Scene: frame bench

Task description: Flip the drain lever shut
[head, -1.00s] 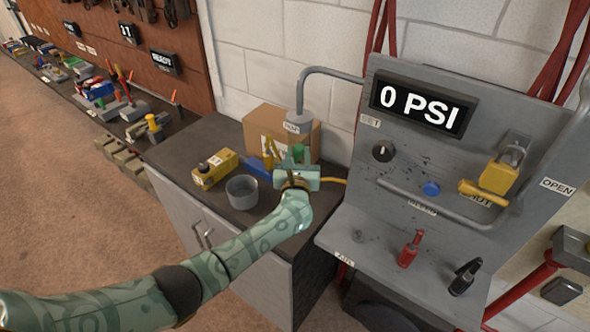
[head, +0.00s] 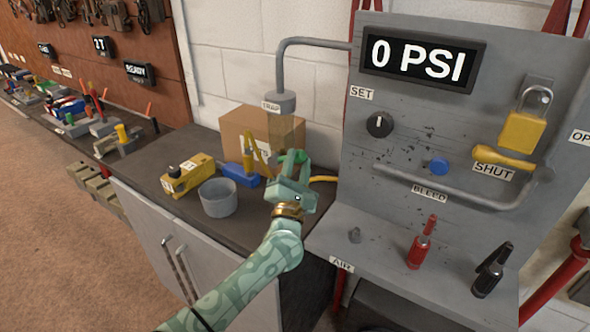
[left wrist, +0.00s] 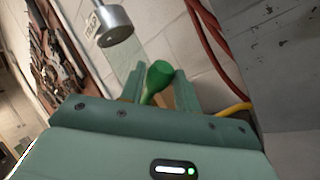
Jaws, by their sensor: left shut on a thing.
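The drain lever appears to be the green handle (head: 292,156) below the trap (head: 280,103), whose grey cap and clear bowl hang from a bent pipe. My left gripper (head: 297,170) is at the green handle, with its fingers shut on it. In the left wrist view the handle (left wrist: 158,76) stands between the two fingers, its rounded end showing, and the trap's cap (left wrist: 114,26) is above left. The handle's pivot is hidden. My right gripper is not in view.
A cardboard box (head: 240,135) stands behind the trap. A grey cup (head: 218,198), a yellow box (head: 188,175) and a blue item (head: 242,177) are left of my gripper. The grey panel (head: 400,110) reads 0 PSI and carries a padlock (head: 523,130) by a yellow handle (head: 503,158).

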